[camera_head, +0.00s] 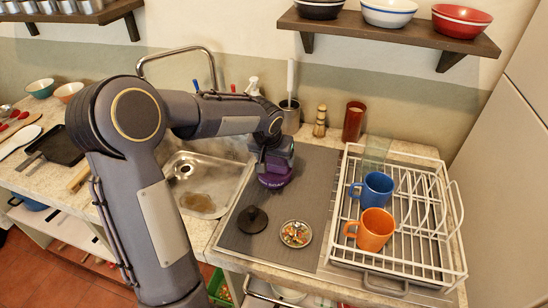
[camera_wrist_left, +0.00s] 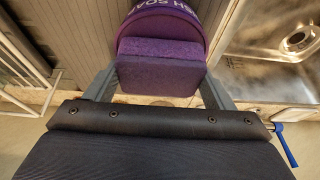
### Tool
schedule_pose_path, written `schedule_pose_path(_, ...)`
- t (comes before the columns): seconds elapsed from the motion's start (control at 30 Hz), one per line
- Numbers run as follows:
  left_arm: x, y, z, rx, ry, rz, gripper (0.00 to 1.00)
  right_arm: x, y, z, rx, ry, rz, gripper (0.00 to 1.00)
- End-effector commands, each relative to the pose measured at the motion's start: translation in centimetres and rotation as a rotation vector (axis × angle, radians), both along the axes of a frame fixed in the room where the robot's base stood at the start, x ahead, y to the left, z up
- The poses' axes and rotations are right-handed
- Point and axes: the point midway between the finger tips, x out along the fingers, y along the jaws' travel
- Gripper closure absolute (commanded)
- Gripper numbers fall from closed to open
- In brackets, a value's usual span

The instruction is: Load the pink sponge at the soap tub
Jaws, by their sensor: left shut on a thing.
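The soap tub (camera_head: 272,182), a round purple tub with white lettering, stands on the grey ribbed mat right of the sink. It also shows at the top of the left wrist view (camera_wrist_left: 195,22). My left gripper (camera_head: 273,160) points down over it, shut on the sponge (camera_wrist_left: 160,77), a block that looks purple-pink here. In the left wrist view the sponge sits between both fingers and overlaps the tub's opening. I cannot tell whether it touches the soap inside. The gripper mostly hides the sponge in the head view. My right gripper is not in view.
A black round lid-like piece (camera_head: 252,220) and a small dish of colourful bits (camera_head: 296,233) lie on the mat. A white dish rack (camera_head: 345,240) holds a blue mug (camera_head: 376,188) and an orange mug (camera_head: 374,232). The sink (camera_head: 200,203) lies left.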

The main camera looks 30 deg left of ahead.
Motion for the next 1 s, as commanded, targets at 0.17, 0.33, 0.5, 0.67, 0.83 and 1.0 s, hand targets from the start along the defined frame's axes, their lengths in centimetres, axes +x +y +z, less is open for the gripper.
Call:
schedule_pose_path(0.17,0.0,0.0,1.9,0.001,-0.003,-0.001,0.42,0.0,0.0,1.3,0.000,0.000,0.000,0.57)
schedule_pose_path(0.33,0.0,0.1,3.3,0.001,-0.002,0.000,0.42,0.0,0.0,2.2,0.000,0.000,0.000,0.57)
schedule_pose_path(0.5,0.1,0.0,4.7,0.001,-0.004,0.001,0.42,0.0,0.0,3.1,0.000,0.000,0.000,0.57)
schedule_pose_path(0.67,0.1,0.0,5.9,0.001,-0.004,0.000,0.42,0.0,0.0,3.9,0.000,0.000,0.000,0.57)
schedule_pose_path(0.83,0.1,0.0,6.2,0.001,-0.003,-0.001,0.42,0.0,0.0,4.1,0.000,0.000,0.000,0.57)
schedule_pose_path(1.0,0.1,0.0,6.2,0.001,-0.003,0.000,0.42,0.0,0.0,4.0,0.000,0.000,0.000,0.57)
